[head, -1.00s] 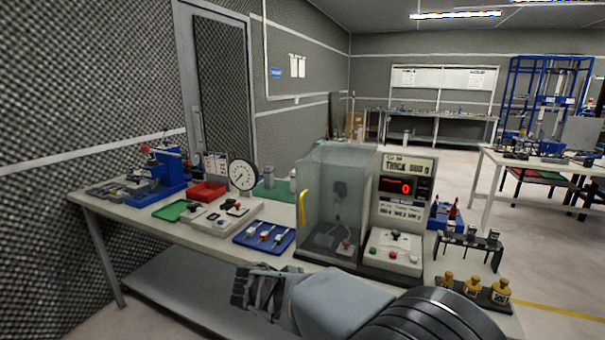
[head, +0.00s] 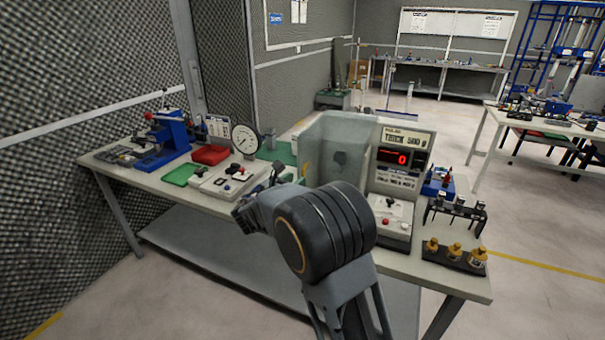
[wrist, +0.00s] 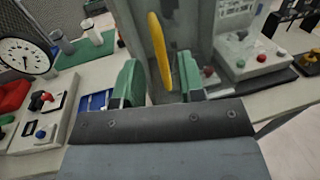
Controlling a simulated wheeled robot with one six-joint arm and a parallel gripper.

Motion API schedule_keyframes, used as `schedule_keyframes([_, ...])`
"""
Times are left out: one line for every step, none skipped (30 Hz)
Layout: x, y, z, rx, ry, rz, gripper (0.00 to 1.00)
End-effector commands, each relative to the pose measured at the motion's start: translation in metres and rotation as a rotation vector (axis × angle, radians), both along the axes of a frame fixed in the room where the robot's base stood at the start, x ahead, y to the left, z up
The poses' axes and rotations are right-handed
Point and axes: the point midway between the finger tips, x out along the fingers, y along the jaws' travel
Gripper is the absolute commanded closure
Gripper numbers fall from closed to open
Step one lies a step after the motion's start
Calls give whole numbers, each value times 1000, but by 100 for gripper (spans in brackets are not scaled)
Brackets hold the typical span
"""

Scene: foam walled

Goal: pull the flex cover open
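The flex cover (head: 323,150) is a translucent grey-green box at the left of the readout unit on the bench. It looks shut. Its upright yellow handle (wrist: 160,50) is on its near left side; only a sliver shows in the head view (head: 304,171). My gripper (wrist: 159,75) is open, with green fingers on either side of the handle's lower part in the wrist view. I cannot tell whether the fingers touch the handle. My arm hides the lower cover in the head view.
The readout unit (head: 403,160) stands right of the cover, with brass weights (head: 455,252) beyond. To the left are a dial gauge (head: 245,140), a grey switch box (head: 222,182), a green tray (head: 181,174) and a blue press (head: 170,138). The floor in front is clear.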

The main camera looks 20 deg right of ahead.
Motion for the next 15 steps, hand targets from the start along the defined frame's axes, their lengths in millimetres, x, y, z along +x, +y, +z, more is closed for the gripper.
schedule_keyframes([4, -8, 1, 0, 0, -4, 64])
schedule_keyframes([7, -12, 1, 0, 1, -3, 64])
schedule_keyframes([9, -17, 1, -1, 1, -3, 64])
schedule_keyframes([11, -20, 1, 0, 0, -3, 64])
schedule_keyframes([13, -23, 1, 1, 1, -3, 64])
schedule_keyframes([15, -27, 1, 1, 1, -3, 64])
schedule_keyframes([17, -29, 1, 1, 1, -2, 64])
schedule_keyframes([18, -31, 1, 1, 1, -2, 64])
schedule_keyframes([20, -33, 0, 1, 1, -1, 64])
schedule_keyframes([21, -35, 0, 1, 1, -1, 64])
schedule_keyframes([21, -36, 0, 0, 0, -1, 64])
schedule_keyframes([22, -37, 0, 1, -1, -1, 64])
schedule_keyframes([23, -38, 0, 1, -1, -1, 64])
schedule_keyframes([23, -39, 0, 1, 0, -1, 64])
schedule_keyframes([23, -39, 0, 1, 0, -1, 64])
